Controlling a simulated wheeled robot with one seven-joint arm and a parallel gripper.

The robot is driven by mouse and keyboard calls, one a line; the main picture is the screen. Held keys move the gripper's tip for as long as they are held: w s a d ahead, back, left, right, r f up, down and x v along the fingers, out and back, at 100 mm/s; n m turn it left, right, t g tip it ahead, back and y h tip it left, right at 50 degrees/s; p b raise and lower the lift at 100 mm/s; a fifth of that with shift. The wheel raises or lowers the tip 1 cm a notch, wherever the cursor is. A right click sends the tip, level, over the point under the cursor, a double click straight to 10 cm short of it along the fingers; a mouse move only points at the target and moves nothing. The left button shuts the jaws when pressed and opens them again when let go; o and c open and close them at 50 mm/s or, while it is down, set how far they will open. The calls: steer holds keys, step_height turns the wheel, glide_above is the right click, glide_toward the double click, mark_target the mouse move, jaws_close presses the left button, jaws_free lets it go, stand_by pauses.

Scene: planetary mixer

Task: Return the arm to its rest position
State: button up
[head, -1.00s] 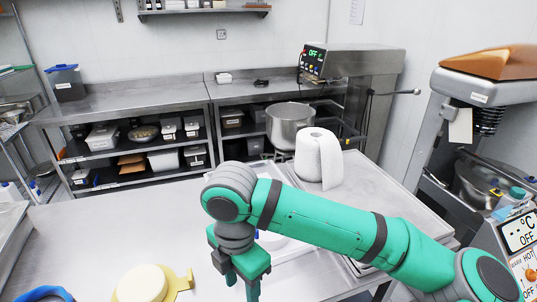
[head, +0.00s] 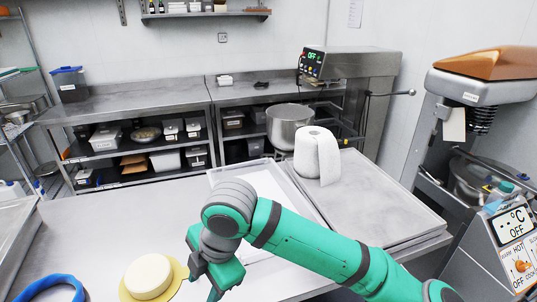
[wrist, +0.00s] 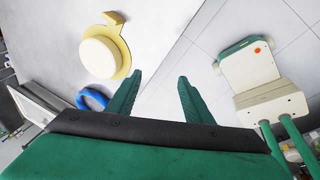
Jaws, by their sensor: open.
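My green arm reaches in from the lower right in the head view. My gripper (head: 228,280) hangs low near the front of the steel table (head: 100,240), its tips cut off by the bottom edge. In the wrist view my gripper (wrist: 158,95) is open, with nothing between its two green fingers. They point over the table's edge and the tiled floor.
A cream round piece on a yellow holder (head: 148,277) and a blue ring (head: 50,290) lie left of my gripper. A white tray (head: 215,176) lies behind my arm. A paper roll (head: 317,158) stands right of it. The mixer (head: 330,62) stands farther back.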

steer(key=w+a+r+m+t+y, duration=0.3)
steer(key=a+r+m+y, duration=0.15)
steer(key=a+y, duration=0.2)
steer(key=w+a+r+m+t+y, duration=0.2)
steer(key=a+r+m+t+y, duration=0.1)
steer(key=a+m+y, duration=0.4)
steer(key=s+d+f+m+t+h, duration=0.2)
steer(key=d+f+m+t+h, duration=0.5)
steer(key=f, duration=0.3)
steer(key=s+d+f+m+t+h, duration=0.35)
steer(key=d+f+m+h, duration=0.3)
steer(key=f+m, duration=0.35)
steer(key=s+d+f+h, duration=0.1)
steer(key=s+d+f, duration=0.2)
steer(key=s, duration=0.5)
steer(key=s+d+f+n+g+h, duration=0.1)
steer(key=s+d+f, duration=0.2)
steer(key=s+d, duration=0.3)
steer(key=s+d+f+n+g+h, duration=0.1)
steer(key=s+d+f, duration=0.2)
steer(key=s, duration=0.9)
steer(key=shift+d+f+h, duration=0.3)
steer(key=shift+d+h, duration=0.1)
steer(key=shift+d, duration=0.45)
